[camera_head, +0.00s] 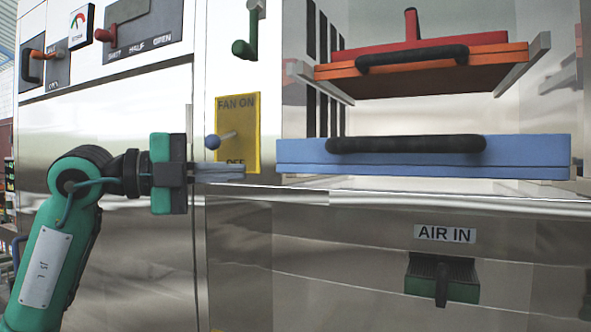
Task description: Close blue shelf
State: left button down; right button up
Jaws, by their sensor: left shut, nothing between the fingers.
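The blue shelf (425,163) is a flat drawer-like slab with a black bar handle (407,144) along its upper front. It sits in the lower part of the open bay at the right, and its front stands near the bay's front edge. How far it is pulled out is hard to tell. My left gripper (240,173) is shut and empty, pointing right. Its fingertips appear just left of the blue shelf's left end, in front of the yellow fan panel; I see no clear contact. My right gripper is not in view.
An orange and red shelf (425,60) with a black handle is above the blue one. A yellow fan switch panel (252,132) with a blue-knobbed lever is behind my left gripper. An AIR IN label (445,234) and a black and green lever (442,279) are below.

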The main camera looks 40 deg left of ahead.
pick_arm(q)
jog(key=p, duration=0.3)
send_near(316, 170)
jog(key=s+d, duration=0.2)
jog(key=w+p, duration=0.2)
jog(key=w, duration=0.1)
jog(key=w+d+p, duration=0.1)
jog(key=w+p, duration=0.1)
jog(key=w, duration=0.1)
jog(key=shift+d+r+p, duration=0.15)
jog(key=shift+p, duration=0.15)
jog(key=shift+w+p, duration=0.3)
jog(key=shift+w, duration=0.2)
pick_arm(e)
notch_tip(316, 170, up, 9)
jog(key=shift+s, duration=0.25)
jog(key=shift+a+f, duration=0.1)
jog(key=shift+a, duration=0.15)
